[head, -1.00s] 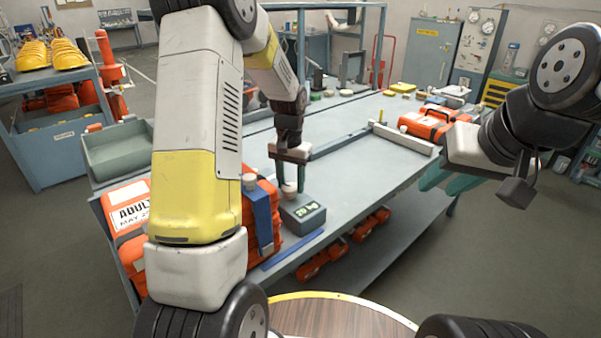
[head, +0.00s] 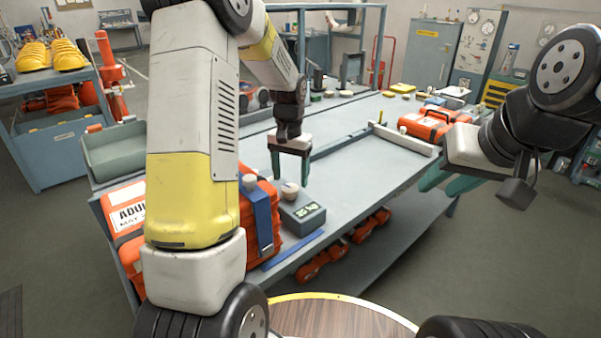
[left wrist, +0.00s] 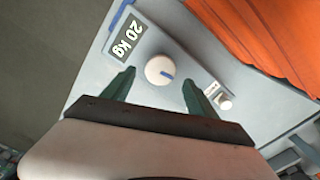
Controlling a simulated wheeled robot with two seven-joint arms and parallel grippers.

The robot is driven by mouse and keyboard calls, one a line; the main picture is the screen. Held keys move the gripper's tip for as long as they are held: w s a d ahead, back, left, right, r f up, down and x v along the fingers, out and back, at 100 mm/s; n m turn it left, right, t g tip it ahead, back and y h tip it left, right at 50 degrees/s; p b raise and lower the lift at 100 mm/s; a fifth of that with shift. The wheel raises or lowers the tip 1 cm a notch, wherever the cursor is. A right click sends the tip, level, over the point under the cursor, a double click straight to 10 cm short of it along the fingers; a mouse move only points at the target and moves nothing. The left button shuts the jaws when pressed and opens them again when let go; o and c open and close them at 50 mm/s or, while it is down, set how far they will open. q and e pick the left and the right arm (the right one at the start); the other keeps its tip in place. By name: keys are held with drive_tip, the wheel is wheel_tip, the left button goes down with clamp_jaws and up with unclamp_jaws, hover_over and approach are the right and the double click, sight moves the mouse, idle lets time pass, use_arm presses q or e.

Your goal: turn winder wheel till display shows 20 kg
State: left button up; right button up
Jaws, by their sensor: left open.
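The winder wheel is a round white knob with a blue mark, on a grey box (head: 303,217) at the near edge of the bench. It shows in the head view (head: 290,190) and the left wrist view (left wrist: 160,70). The display (left wrist: 126,40) beside it reads 20 kg in the left wrist view. My left gripper (head: 290,178) is open and empty above the wheel, its green fingers (left wrist: 152,88) apart on either side of it in the wrist view. My right gripper (head: 452,183) hangs over the bench's right side, its green fingers apart and empty.
Orange bags (head: 262,200) with a blue strap stand left of the box. A green-grey tray (head: 115,155) is behind them. An orange case (head: 428,124) lies at the bench's right. The middle of the bench (head: 350,170) is clear.

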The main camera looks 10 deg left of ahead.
sight(291, 187)
use_arm(q)
wheel_tip(291, 187, up, 5)
idle(0.4)
drive_tip(key=shift+s+r, duration=0.15)
drive_tip(key=shift+r, duration=0.1)
drive_tip(key=s+r+t, duration=0.2)
drive_tip(key=s+r, duration=0.2)
drive_tip(key=s, duration=0.4)
drive_tip(key=s+d+r+n+t+h, duration=0.1)
drive_tip(key=s+r, duration=0.3)
drive_tip(key=s, duration=0.4)
drive_tip(key=s+d+r+n+t+h, duration=0.1)
drive_tip(key=s+r+t, duration=0.2)
drive_tip(key=s, duration=0.5)
drive_tip(key=shift+s+d+r, duration=0.15)
drive_tip(key=shift+d+r, duration=0.05)
drive_tip(key=shift+r, duration=0.7)
